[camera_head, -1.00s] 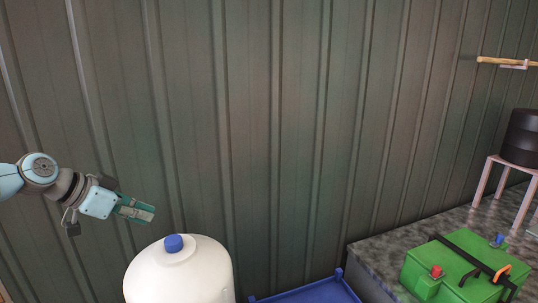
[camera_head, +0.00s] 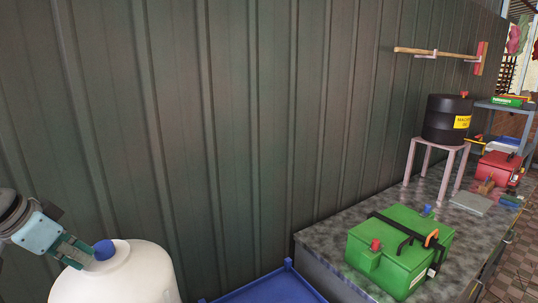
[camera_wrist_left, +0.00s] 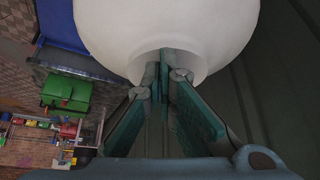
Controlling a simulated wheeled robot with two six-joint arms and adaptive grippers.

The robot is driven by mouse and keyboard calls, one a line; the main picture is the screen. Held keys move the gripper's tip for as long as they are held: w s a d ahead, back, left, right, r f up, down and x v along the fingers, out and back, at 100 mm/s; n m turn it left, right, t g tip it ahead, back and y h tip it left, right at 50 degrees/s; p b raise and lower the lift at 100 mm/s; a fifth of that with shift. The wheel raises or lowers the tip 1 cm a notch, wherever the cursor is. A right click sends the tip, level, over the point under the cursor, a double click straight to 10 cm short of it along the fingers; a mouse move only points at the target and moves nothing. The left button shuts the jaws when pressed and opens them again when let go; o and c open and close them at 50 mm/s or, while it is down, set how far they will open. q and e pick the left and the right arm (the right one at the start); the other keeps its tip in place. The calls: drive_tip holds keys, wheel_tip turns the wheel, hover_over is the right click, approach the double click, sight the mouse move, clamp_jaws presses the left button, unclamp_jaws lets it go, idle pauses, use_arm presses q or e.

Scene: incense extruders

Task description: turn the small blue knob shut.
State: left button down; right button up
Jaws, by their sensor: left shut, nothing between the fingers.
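The small blue knob (camera_head: 104,250) stands on top of a white rounded tank (camera_head: 120,280) at the lower left of the head view. My left gripper (camera_head: 80,252) is just left of the knob, its green fingers pointing toward it. I cannot tell whether they touch it. In the left wrist view the fingers (camera_wrist_left: 163,78) come together at the tank's white top (camera_wrist_left: 165,30), shut and empty. The knob is not clear there, apparently hidden by the fingers. My right gripper is not in view.
A blue tray (camera_head: 270,289) lies right of the tank. A stone-topped counter (camera_head: 325,240) holds a green battery (camera_head: 385,262) with a red and a blue cap. A black drum (camera_head: 443,122) sits on a pink stand (camera_head: 412,160). A ribbed wall (camera_head: 220,120) rises behind.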

use_arm(q)
drive_tip(key=shift+w+a, duration=0.15)
drive_tip(key=shift+w, duration=0.05)
drive_tip(key=shift+w, duration=0.15)
idle(0.5)
idle(0.3)
drive_tip(key=shift+w+b, duration=0.1)
drive_tip(key=shift+b, duration=0.8)
drive_tip(key=shift+w+a+b, duration=0.15)
drive_tip(key=shift+a+b, duration=0.1)
drive_tip(key=shift+b, duration=0.65)
